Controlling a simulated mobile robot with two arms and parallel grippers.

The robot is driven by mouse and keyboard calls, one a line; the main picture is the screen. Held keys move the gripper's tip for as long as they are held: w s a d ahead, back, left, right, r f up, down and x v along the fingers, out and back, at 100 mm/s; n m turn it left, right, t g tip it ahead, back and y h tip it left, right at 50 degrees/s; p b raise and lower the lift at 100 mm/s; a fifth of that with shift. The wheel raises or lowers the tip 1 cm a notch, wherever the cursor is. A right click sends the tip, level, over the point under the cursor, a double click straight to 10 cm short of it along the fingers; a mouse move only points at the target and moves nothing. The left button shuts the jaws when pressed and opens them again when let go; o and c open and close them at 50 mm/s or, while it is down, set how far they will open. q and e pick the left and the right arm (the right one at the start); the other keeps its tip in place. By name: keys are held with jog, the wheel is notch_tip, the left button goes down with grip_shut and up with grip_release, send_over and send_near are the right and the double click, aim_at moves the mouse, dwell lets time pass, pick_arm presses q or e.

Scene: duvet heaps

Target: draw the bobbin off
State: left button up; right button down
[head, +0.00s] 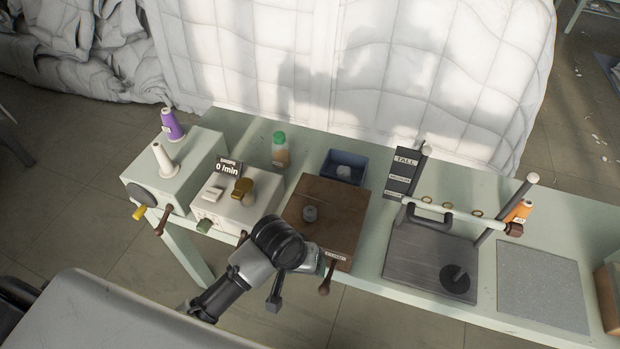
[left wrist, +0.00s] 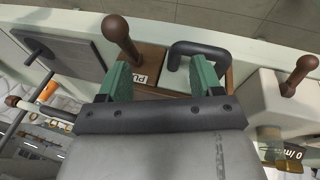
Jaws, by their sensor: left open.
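My left gripper (head: 318,262) is at the front edge of the brown wooden box (head: 345,205). In the left wrist view its two green fingers (left wrist: 160,80) stand apart with nothing held between them. Beyond them show the box's front, a partly covered label and a brown knob (left wrist: 118,32). I cannot tell for sure which item is the bobbin. A gold-brown spool-like piece (head: 243,188) is on the white unit with the "0 /min" display (head: 228,168). My right gripper is not in view.
A dark bent bar (left wrist: 195,50) is close to the fingers. A purple cone (head: 172,124) and white cone (head: 163,158) stand at left. A blue tray (head: 345,165) is behind the box; a dark grey stand (head: 425,265) is right of it. A grey mat (head: 540,282) lies bare.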

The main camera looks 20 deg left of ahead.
aim_at(309, 211)
pick_arm(q)
jog(key=w+r+n, duration=0.1)
jog(key=w+r, duration=0.1)
jog(key=w+r+n, duration=0.1)
jog(key=w, duration=0.2)
jog(key=w+r+n+g, duration=0.1)
jog(key=w+r, duration=0.1)
jog(key=w, duration=0.1)
jog(key=shift+w+d+r+n+y, duration=0.2)
jog(key=shift+r+n+y, duration=0.1)
jog(key=shift+y, duration=0.1)
jog(key=w+a+r+n+g+y, duration=0.1)
jog(key=w+a+r+n+y, duration=0.1)
jog(key=w+a+r+n, duration=0.3)
jog(key=f, duration=0.3)
jog(key=d+f+p, duration=0.1)
jog(key=f, duration=0.5)
jog(key=shift+w+d+f+p, duration=0.15)
jog(key=shift+w+f+p, duration=0.15)
jog(key=shift+f, duration=0.1)
jog(key=shift+s, duration=0.1)
jog(key=c, duration=1)
jog(key=shift+r+p, duration=2.3)
jog(key=shift+p, duration=0.55)
